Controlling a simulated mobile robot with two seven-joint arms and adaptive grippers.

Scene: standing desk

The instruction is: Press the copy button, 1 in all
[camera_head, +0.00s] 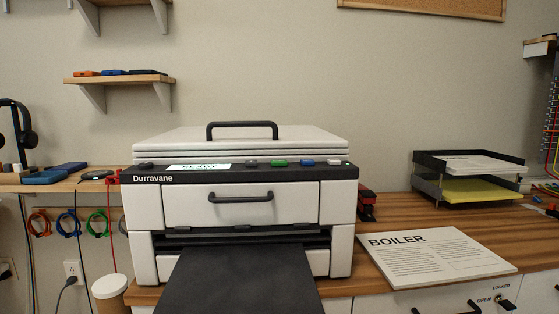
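A white and black copier labelled Durravane (160,205) stands on the wooden desk, its lid with a black handle closed. Its black front panel carries a lit display (199,167), a grey button (251,163), a green button (279,163), a blue button (307,163) and a pale button (334,162). I cannot read which one is the copy button. The display text is too small to read surely. A small green light (347,163) shows at the panel's right end. Neither of my grippers is in view.
A black tray (240,280) juts from the copier's front. A BOILER sheet (435,258) lies to the right. Behind it stands a paper tray rack (428,180). A red stapler-like object (367,205) sits beside the copier. A white-lidded bin (109,287) stands at lower left.

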